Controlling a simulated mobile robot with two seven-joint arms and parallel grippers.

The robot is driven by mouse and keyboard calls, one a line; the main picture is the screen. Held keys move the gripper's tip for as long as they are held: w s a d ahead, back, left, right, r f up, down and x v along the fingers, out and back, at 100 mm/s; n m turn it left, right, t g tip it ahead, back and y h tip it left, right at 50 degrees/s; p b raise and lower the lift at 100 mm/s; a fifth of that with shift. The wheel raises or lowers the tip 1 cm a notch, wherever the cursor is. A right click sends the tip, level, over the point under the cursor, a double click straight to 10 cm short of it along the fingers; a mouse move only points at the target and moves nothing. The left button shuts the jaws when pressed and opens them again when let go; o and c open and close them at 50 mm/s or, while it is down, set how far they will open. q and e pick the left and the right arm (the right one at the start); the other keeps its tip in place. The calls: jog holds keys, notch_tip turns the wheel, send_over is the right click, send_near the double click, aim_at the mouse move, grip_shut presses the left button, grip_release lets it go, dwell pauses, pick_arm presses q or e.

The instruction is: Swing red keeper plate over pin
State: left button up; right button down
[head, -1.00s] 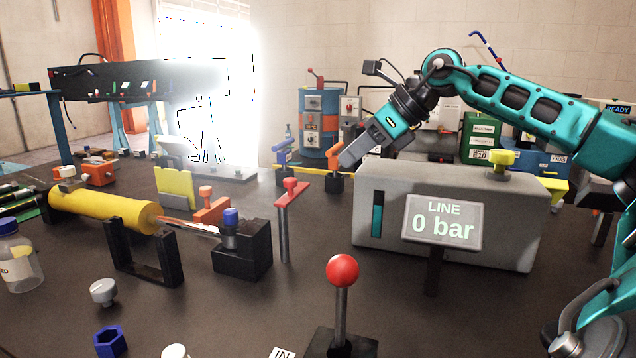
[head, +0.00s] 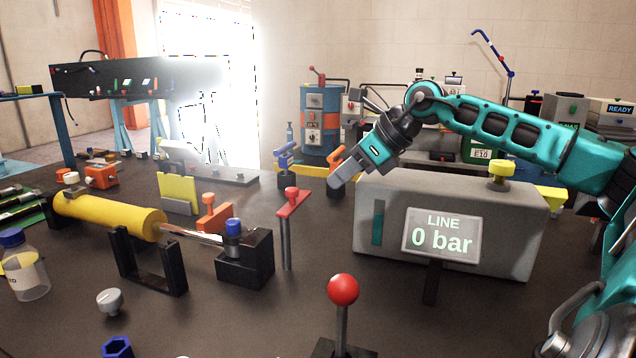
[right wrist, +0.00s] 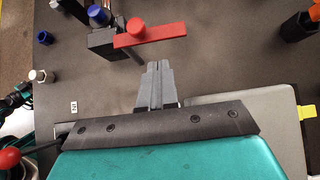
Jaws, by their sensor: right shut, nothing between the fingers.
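The red keeper plate (head: 298,201) sits level on top of a thin grey post (head: 286,245), with a red knob (head: 291,193) on it. The plate lies to the right of the blue-capped pin (head: 232,240) and not over it. The pin stands in a black block (head: 245,265) at the end of the yellow cylinder's rod. My right gripper (head: 334,182) is shut and empty, right of the plate in the head view. In the right wrist view, the shut fingers (right wrist: 156,68) point toward the red plate (right wrist: 160,33), apart from it. My left gripper is not in view.
A grey box (head: 460,220) with a "0 bar" display (head: 441,235) stands to the right. A red-ball lever (head: 343,290) stands in front. The yellow cylinder (head: 110,215) and an orange clamp (head: 213,212) are left. An orange-handled item (head: 336,165) stands behind my right gripper.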

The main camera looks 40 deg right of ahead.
aim_at(295, 195)
pick_arm(q)
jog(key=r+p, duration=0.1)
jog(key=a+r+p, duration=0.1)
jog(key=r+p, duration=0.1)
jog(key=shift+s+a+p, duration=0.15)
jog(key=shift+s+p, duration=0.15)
jog(key=shift+p, duration=0.1)
pick_arm(e)
jog(key=x, duration=0.6)
jog(key=shift+a, duration=0.2)
jog(key=shift+w, duration=0.1)
pick_arm(q)
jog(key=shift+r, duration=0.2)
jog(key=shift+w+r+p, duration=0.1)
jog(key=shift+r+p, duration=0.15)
jog(key=shift+p, duration=0.05)
pick_arm(e)
jog(key=shift+w, duration=0.2)
